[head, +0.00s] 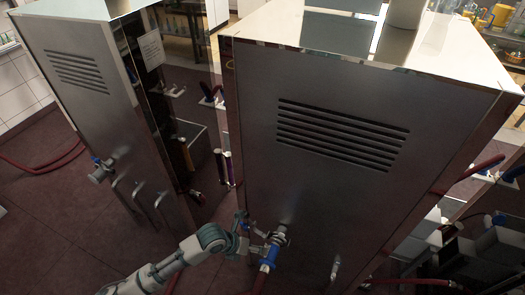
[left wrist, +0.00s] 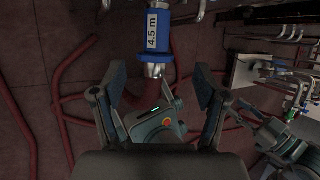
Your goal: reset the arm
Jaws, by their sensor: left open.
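My left gripper (head: 244,232) is at the front of the nearer metal pump cabinet (head: 320,150), low on its face. It is open and empty. In the left wrist view its two fingers (left wrist: 160,88) stand wide apart. A blue-collared nozzle (head: 268,252) with a metal fitting sits on the cabinet front, just right of the gripper. In the left wrist view the nozzle's blue and white sleeve (left wrist: 156,30), marked "4.5 m", is beyond the fingertips and not between them.
A second metal cabinet (head: 85,85) with handles and a nozzle (head: 101,172) stands at the left. Red hoses (left wrist: 75,70) lie on the dark tiled floor. Dark boxes (head: 490,250) are at the lower right. Floor between the cabinets is partly clear.

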